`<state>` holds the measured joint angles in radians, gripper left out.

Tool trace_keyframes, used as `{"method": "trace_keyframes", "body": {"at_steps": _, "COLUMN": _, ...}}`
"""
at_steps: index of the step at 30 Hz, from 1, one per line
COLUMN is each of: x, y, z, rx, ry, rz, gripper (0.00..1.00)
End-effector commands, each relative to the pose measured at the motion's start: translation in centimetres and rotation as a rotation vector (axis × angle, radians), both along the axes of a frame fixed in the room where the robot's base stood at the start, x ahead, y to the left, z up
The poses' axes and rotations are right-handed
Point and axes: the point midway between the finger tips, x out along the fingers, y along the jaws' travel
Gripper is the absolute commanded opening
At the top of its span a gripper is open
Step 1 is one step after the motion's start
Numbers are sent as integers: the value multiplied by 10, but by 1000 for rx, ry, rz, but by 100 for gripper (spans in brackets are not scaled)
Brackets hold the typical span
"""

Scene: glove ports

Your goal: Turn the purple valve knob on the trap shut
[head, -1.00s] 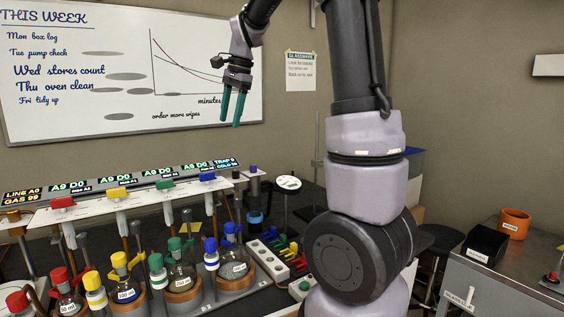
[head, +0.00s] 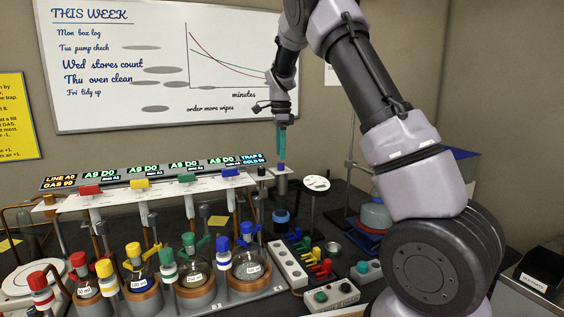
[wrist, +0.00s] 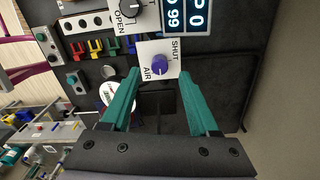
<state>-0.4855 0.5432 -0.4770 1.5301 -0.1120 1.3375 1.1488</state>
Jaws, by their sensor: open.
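The purple valve knob (wrist: 160,64) sits on a small white plate marked SHUT and AIR in the wrist view. It also shows in the head view (head: 281,167), at the right end of the white shelf. Which mark the knob points to is too small to tell. My gripper (wrist: 158,74) is open and empty, its two teal fingers pointing at the knob's plate. In the head view my gripper (head: 281,154) hangs downward just above the purple knob. The knob shows between the fingertips in the wrist view, and contact cannot be made out.
A black knob (wrist: 128,5) marked OPEN stands beside the plate. The display strip (head: 160,172) runs along the back of the shelf. Below are several flasks with coloured valves, a white socket strip (head: 288,265) and red, green and yellow clips (head: 318,268).

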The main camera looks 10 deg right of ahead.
Motion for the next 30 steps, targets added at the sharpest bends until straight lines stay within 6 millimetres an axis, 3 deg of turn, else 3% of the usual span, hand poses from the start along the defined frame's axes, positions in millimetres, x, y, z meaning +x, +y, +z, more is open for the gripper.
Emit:
{"method": "trace_keyframes", "body": {"at_steps": 7, "x": 0, "y": 0, "z": -34, "rx": 0, "ry": 0, "rz": 0, "gripper": 61}}
{"method": "trace_keyframes", "body": {"at_steps": 19, "x": 0, "y": 0, "z": -42, "rx": 1, "ry": -1, "rz": -1, "gripper": 61}}
{"method": "trace_keyframes", "body": {"at_steps": 24, "x": 0, "y": 0, "z": -42, "rx": 1, "ry": -1, "rz": 0, "gripper": 0}}
{"method": "trace_keyframes", "body": {"at_steps": 30, "x": 0, "y": 0, "z": -41, "rx": 1, "ry": -1, "rz": 4, "gripper": 0}}
